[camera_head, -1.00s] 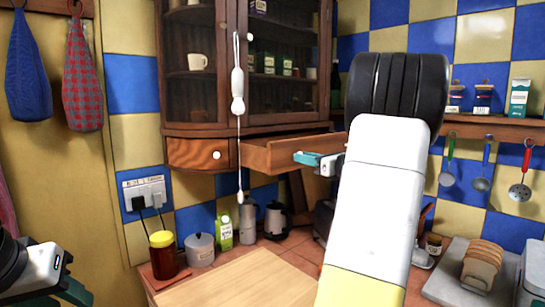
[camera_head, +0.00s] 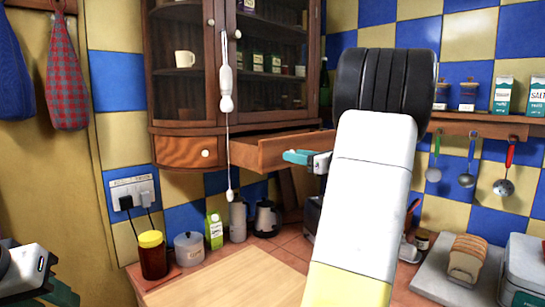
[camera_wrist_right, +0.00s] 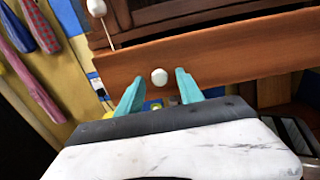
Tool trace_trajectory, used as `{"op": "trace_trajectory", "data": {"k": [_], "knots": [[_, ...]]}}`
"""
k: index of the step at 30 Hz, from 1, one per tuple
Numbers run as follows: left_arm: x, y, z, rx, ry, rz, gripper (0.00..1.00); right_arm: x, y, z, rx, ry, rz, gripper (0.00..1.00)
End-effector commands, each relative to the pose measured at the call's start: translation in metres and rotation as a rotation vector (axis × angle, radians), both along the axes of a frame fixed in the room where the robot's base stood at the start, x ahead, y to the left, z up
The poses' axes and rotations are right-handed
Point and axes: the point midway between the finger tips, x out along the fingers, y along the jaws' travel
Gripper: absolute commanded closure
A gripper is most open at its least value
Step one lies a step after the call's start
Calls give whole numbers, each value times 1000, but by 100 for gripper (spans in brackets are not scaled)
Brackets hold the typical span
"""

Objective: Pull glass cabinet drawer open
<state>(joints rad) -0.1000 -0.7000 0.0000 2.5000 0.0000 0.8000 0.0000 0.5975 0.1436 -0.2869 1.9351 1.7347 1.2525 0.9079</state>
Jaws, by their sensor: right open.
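The wooden glass-fronted cabinet (camera_head: 181,97) hangs on the tiled wall. Its wide drawer (camera_head: 272,156) sticks out below the glass doors, pulled part way open. In the right wrist view, the drawer front (camera_wrist_right: 235,53) has a round white knob (camera_wrist_right: 159,77). My right gripper (camera_head: 300,157) is at the drawer front. Its teal fingers (camera_wrist_right: 158,86) are spread on either side of the knob, with a gap to each side. The knob is hidden in the head view. My left gripper (camera_head: 58,290) shows only partly at the lower left, away from the cabinet.
A small drawer (camera_head: 184,152) beside it is closed. A white pull cord (camera_head: 226,90) hangs before the cabinet. A jar (camera_head: 152,254), canister (camera_head: 188,248) and carton (camera_head: 214,230) stand below. A wooden board (camera_head: 225,283) lies on the counter, its top clear.

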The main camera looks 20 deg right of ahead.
Motion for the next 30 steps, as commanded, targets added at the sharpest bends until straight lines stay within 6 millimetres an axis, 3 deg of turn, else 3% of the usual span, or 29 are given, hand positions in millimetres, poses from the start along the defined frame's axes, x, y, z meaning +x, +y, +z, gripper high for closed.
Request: {"op": "trace_trajectory", "data": {"k": [15, 30], "knots": [[0, 0, 0, 0, 0, 0, 64, -68, -24, 0, 0, -1, -2, 56], [0, 0, 0, 0, 0, 0, 64, -72, -25, 0, 0, 0, -1, 56]]}}
